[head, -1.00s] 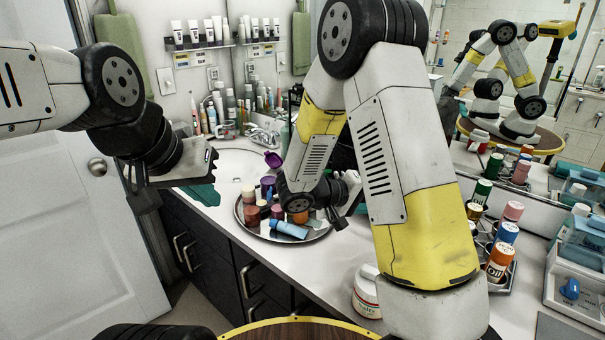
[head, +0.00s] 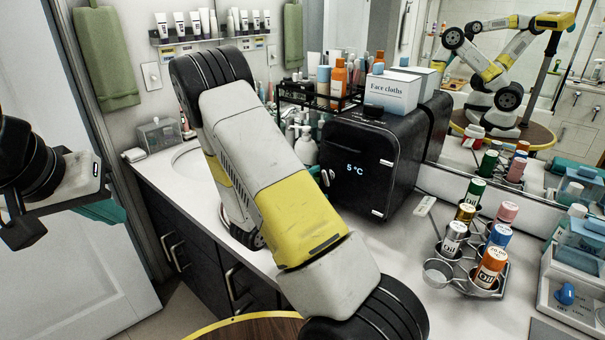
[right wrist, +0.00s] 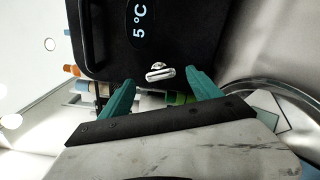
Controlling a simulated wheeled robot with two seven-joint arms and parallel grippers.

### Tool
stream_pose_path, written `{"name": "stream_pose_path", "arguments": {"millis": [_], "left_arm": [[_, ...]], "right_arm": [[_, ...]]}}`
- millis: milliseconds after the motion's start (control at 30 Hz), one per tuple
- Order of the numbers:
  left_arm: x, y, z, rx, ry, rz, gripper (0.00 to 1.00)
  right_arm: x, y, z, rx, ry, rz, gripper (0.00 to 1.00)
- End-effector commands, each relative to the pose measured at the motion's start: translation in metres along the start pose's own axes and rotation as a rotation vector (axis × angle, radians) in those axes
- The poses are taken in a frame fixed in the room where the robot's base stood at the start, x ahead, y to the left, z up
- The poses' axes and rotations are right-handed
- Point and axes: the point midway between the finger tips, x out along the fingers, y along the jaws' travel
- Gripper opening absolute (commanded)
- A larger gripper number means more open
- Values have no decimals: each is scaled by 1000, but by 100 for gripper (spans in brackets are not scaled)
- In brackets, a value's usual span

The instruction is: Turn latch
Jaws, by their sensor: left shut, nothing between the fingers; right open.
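A black box with a "5 °C" display (head: 368,160) stands on the counter in the head view. In the right wrist view its dark front (right wrist: 185,35) fills the top. A small silver latch (right wrist: 160,73) shows at the lower edge of that front, below the display. My right gripper (right wrist: 160,92) is open, with its teal fingers either side of the latch in the picture; I see no contact. In the head view my right arm hides most of this gripper. My left gripper (head: 105,208) is shut and empty at the far left, in front of the door.
A dark rack of bottles (head: 320,92) and a face cloths box (head: 391,92) stand on or behind the black box. A metal holder with several cans (head: 480,285) is on the counter to the right. The sink (head: 187,160) is partly hidden by my right arm.

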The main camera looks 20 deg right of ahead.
Motion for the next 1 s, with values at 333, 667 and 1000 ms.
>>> {"name": "stream_pose_path", "arguments": {"millis": [333, 667, 1000], "left_arm": [[0, 0, 0, 0, 0, 0, 0], [0, 0, 0, 0, 0, 0, 0], [0, 0, 0, 0, 0, 0, 0]], "right_arm": [[40, 0, 0, 1, 0, 0, 73], [41, 0, 0, 1, 0, -1, 63], [41, 0, 0, 0, 0, -1, 10]]}}
